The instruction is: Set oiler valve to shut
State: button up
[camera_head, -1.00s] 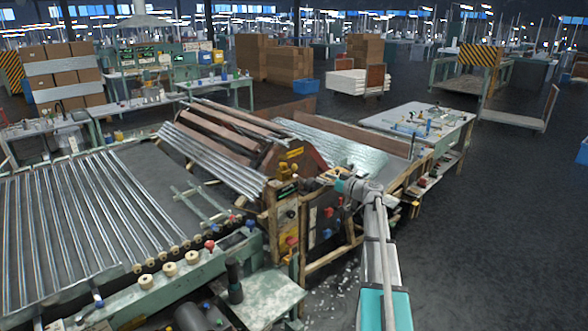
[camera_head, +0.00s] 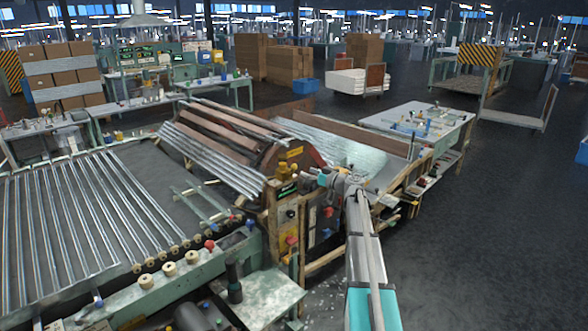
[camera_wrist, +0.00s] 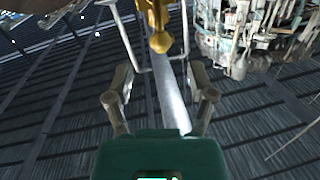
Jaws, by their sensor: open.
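A small yellow brass fitting (camera_head: 284,172), which looks like the oiler, stands on top of the machine's control housing in the head view. I cannot make out its valve setting. In the wrist view a brass-coloured part (camera_wrist: 158,28) with a rounded end shows at the top centre, beyond my fingertips. My gripper (camera_wrist: 159,84) is open, its two fingers spread apart with nothing held between them. In the head view my gripper (camera_head: 322,180) is small, just right of the yellow fitting and apart from it.
The housing's front carries a red knob (camera_head: 328,211) and a blue knob (camera_head: 327,233) below my gripper. A work table (camera_head: 450,118) stands behind to the right.

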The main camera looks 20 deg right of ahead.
aim_at(294, 166)
jog(key=shift+x, duration=3.55)
grip_shut()
